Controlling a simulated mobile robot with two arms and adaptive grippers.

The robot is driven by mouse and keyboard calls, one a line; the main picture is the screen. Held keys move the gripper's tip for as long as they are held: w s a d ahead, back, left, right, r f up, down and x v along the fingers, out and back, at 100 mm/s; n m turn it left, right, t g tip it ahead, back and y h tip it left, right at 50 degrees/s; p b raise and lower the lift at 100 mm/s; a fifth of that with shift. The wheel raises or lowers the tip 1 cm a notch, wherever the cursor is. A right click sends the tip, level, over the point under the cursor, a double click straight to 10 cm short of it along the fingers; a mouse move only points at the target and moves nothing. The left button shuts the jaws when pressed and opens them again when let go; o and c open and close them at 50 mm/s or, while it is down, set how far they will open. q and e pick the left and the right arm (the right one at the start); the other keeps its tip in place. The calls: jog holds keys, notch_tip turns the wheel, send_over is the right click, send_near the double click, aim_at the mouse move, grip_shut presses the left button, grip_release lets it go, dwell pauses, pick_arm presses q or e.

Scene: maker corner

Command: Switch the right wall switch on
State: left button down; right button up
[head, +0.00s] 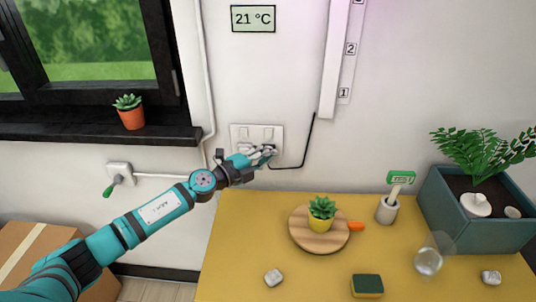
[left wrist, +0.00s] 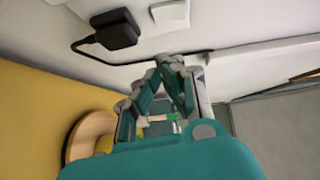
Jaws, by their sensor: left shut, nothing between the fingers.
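A white wall plate (head: 236,130) is on the wall above the yellow table, with two switches side by side. The right switch (head: 269,133) shows its upper part; its on or off position is too small to tell. My left gripper (head: 270,150) is shut and empty, at the lower right part of the plate, just below the right switch. Contact cannot be told. In the left wrist view the shut fingers (left wrist: 172,62) are near the wall, with a white square fitting (left wrist: 170,15) and a black plug (left wrist: 115,28) beyond them. My right gripper is not in view.
A black cable (head: 290,168) runs from the plate up to a white wall strip (head: 340,60). On the yellow table (head: 235,240) are a round board (head: 303,235) with a potted succulent, a sponge (head: 367,286) and a planter (head: 470,232).

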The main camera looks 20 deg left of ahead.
pick_arm(q)
jog(key=f+b+v, duration=0.1)
jog(key=b+v, duration=0.2)
jog(key=v, duration=0.7)
jog(key=shift+f, duration=0.35)
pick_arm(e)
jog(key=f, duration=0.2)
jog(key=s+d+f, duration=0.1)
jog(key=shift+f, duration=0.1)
pick_arm(q)
jog(key=shift+a+f, duration=0.1)
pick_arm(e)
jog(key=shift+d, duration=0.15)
